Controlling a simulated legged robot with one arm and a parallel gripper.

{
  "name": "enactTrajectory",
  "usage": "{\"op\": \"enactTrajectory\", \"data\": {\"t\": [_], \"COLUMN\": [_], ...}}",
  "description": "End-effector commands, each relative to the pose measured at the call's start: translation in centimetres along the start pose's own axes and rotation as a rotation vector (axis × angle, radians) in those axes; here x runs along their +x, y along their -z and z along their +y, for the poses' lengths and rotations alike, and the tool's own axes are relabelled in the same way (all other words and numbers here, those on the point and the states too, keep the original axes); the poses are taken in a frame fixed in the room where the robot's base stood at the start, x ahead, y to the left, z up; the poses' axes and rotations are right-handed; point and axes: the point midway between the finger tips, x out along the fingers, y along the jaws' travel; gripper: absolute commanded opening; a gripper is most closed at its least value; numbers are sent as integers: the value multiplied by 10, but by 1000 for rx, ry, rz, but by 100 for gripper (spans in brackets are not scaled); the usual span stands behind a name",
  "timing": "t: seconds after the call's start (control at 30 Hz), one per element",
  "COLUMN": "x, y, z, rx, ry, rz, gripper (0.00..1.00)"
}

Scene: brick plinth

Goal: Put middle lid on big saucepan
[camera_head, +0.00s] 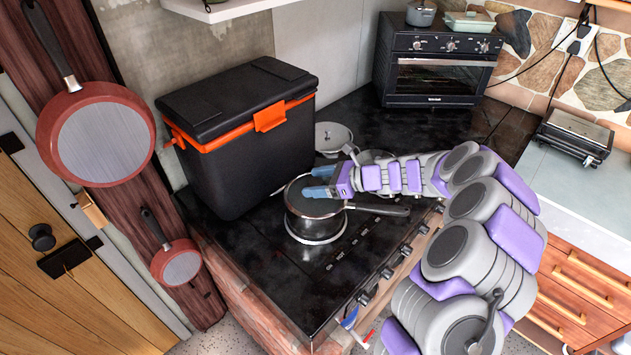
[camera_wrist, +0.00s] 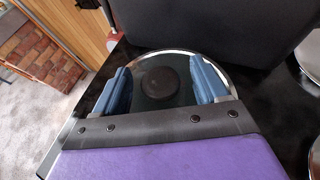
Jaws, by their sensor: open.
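The big saucepan (camera_head: 313,227) stands on the black cooktop, with its long handle (camera_head: 378,209) pointing right. A dark glass lid (camera_head: 297,203) with a steel rim appears to lie on its top; I cannot tell exactly how it is seated. In the wrist view the lid's round black knob (camera_wrist: 165,82) lies between the blue fingers, with a gap on each side. My gripper (camera_head: 319,182) is open over the saucepan; it also shows in the wrist view (camera_wrist: 163,86).
A large black cooler (camera_head: 240,140) with orange trim stands close at the left of the saucepan. A toaster oven (camera_head: 437,72) is at the back. Knobs (camera_head: 387,272) line the cooktop's front edge. The cooktop in front of the saucepan (camera_head: 300,275) is clear.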

Motion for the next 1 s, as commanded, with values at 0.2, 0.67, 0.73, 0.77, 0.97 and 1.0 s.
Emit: {"op": "enactTrajectory", "data": {"t": [0.2, 0.67, 0.73, 0.77, 0.97, 1.0], "x": [-38, -137, -148, -151, -166, -167], "y": [-2, 0, -1, 0, 1, 1], "z": [-1, -2, -2, -2, -1, -1], "rx": [1, 1, 1, 2, 1, 2], "ry": [4, 5, 3, 2, 0, 0], "rz": [-2, 1, 0, -1, 0, 1], "gripper": [73, 73, 73, 73, 73, 73]}}
